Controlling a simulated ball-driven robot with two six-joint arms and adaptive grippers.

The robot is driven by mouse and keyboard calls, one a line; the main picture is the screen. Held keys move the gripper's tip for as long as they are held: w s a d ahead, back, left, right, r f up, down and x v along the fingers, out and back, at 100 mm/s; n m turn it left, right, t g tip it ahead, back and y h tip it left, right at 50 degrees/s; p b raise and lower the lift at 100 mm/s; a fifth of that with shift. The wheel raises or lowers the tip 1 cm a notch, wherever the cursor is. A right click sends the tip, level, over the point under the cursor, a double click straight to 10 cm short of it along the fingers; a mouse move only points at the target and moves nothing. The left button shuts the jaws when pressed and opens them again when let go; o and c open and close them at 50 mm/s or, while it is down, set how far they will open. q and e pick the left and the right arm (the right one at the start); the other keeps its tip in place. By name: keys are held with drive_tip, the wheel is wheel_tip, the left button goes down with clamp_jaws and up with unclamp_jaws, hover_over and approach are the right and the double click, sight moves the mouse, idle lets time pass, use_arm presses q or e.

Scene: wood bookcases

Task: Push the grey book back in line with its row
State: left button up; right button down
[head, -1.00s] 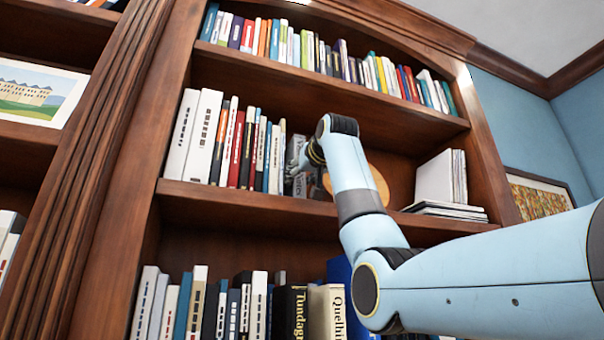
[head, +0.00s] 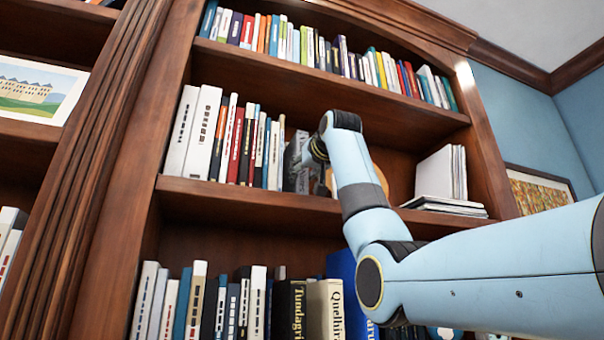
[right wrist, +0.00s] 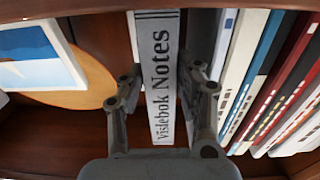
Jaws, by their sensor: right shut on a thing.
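The grey book (head: 291,168) stands upright at the right end of the row of books (head: 228,145) on the middle shelf. In the right wrist view its spine (right wrist: 162,100) reads "Vislebok Notes". My right gripper (right wrist: 160,72) has one finger on each side of it and is shut on it. In the head view the right gripper (head: 308,165) is at the book and hides part of it. I cannot tell exactly how far the spine stands out from the row. My left gripper is not in view.
A round wooden disc (right wrist: 75,92) and a white-framed picture (right wrist: 38,55) stand beside the grey book. White books (head: 440,178) stand and lie farther right. Shelves of books run above and below. A wooden upright (head: 110,160) borders the left.

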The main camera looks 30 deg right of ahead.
drive_tip(key=shift+s+d, duration=0.55)
drive_tip(key=shift+d, duration=0.1)
drive_tip(key=shift+w+a, duration=0.1)
drive_tip(key=shift+w, duration=0.05)
drive_tip(key=c, duration=0.9)
unclamp_jaws()
drive_tip(key=shift+w+a, duration=0.2)
drive_tip(key=shift+a, duration=0.05)
drive_tip(key=shift+c, duration=0.2)
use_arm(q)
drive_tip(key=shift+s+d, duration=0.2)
use_arm(e)
drive_tip(key=shift+o, duration=0.5)
drive_tip(key=shift+s+d, duration=0.15)
drive_tip(key=shift+d, duration=0.05)
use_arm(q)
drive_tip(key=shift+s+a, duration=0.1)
use_arm(e)
drive_tip(key=v, duration=1.2)
